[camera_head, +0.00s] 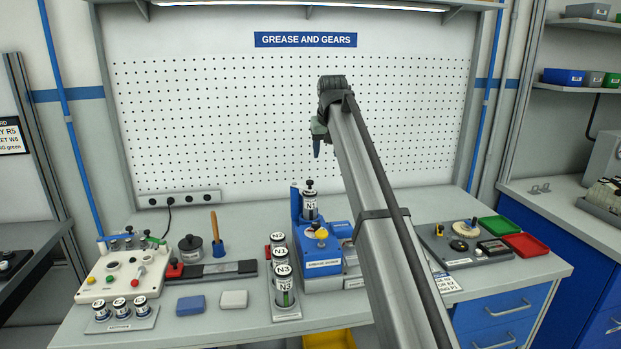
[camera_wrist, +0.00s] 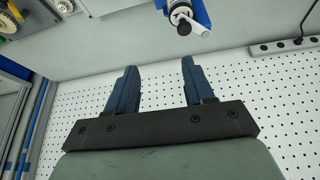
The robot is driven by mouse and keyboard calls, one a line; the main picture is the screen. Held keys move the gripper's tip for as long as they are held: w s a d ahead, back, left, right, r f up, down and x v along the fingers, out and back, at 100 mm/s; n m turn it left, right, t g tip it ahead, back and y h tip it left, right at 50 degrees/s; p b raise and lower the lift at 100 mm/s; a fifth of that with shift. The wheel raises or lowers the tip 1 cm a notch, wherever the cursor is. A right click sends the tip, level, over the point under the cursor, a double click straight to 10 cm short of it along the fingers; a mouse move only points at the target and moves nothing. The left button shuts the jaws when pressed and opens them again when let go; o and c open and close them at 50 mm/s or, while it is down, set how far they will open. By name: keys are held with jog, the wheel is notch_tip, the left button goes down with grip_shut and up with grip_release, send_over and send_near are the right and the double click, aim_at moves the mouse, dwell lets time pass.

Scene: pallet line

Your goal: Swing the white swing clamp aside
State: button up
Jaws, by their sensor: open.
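My gripper (camera_head: 317,148) hangs high in front of the pegboard, above the blue grease station (camera_head: 322,267). In the wrist view my gripper (camera_wrist: 160,66) has its two dark blue fingers apart with nothing between them. A white bar (camera_wrist: 195,27), which may be the white swing clamp, sticks out beside a round black-and-white part on a blue fixture near the top edge there, beyond the fingertips. In the head view a jar marked N1 (camera_head: 310,208) sits at the blue station's upright. I cannot clearly make out the clamp there.
N-labelled jars (camera_head: 284,285) stand in a rack left of the station. A control panel (camera_head: 122,272), a wooden-handled tool (camera_head: 216,235), and blue (camera_head: 190,304) and white (camera_head: 234,299) blocks lie further left. Green (camera_head: 501,227) and red (camera_head: 525,245) trays are right. Air around my gripper is clear.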

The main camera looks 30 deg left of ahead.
jog(key=s+a+r, duration=0.2)
jog(key=s, duration=0.1)
send_near(310, 181)
jog(key=shift+n+g, duration=0.3)
jog(key=x, duration=0.8)
jog(key=shift+w, duration=0.2)
grip_shut()
